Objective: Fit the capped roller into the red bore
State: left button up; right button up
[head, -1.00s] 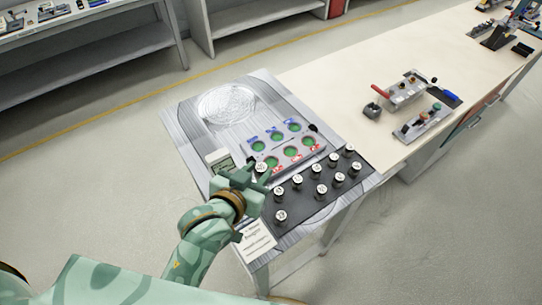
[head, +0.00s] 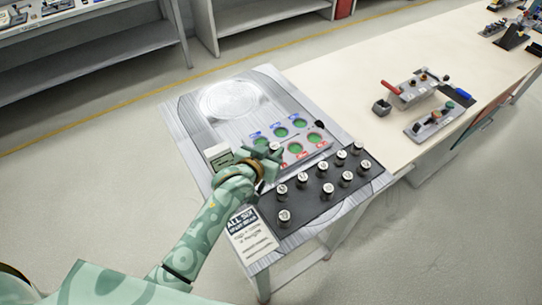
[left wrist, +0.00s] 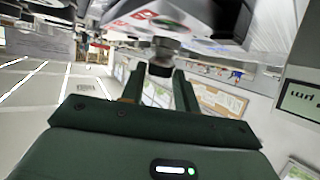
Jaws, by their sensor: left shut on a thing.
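My left gripper (head: 268,160) is over the near-left part of the bore plate (head: 325,150), shut on a capped roller (head: 275,147) with a pale top. In the left wrist view the roller (left wrist: 161,65) is between the two fingers, close to a plate face with a red label (left wrist: 145,15) and a green-floored bore. I cannot tell whether the roller touches the plate. Red-labelled bores (head: 295,148) form the near row; the gripper covers the leftmost one. Blue-labelled bores (head: 281,132) form the far row. My right gripper is out of view.
Several white-capped rollers (head: 327,188) stand on a black mat (head: 310,208) in front of the plate. Fixtures (head: 412,92) stand on the bench to the right.

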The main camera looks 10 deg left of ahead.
pick_arm(q)
notch_tip(320, 180, down, 2)
jog(key=shift+f, duration=0.1)
jog(key=o, duration=0.9)
jog(key=shift+o, duration=0.9)
